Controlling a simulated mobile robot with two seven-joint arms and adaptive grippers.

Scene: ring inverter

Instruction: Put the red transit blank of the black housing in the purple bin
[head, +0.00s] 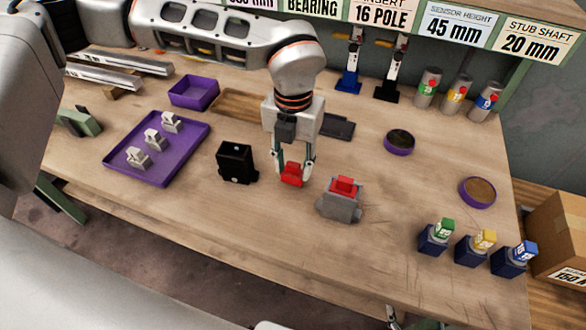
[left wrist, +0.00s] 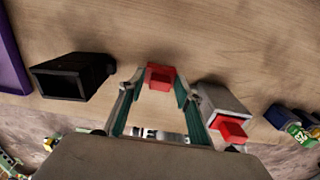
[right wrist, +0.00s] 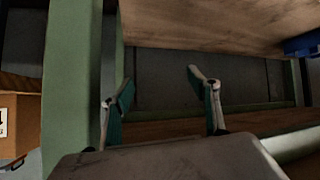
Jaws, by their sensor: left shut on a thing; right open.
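My left gripper (head: 292,176) is shut on a red transit blank (head: 292,172), which also shows between its fingers in the left wrist view (left wrist: 161,76). The blank is between the two housings, at or just above the table top; I cannot tell which. The black housing (head: 236,163) stands to its left, with no red piece seen in it. The grey housing (head: 340,206) to the right has its own red blank (head: 345,185) in it. The purple bin (head: 194,92) stands at the back left and looks empty. My right gripper (right wrist: 165,100) is open and empty, below table level.
A purple tray (head: 160,178) with several grey parts lies at left. A wooden tray (head: 238,105) and dark tray (head: 338,127) lie behind the arm. Round purple dishes (head: 399,143) and several blue blocks (head: 432,240) stand at right. Labelled canisters (head: 455,95) stand at the back.

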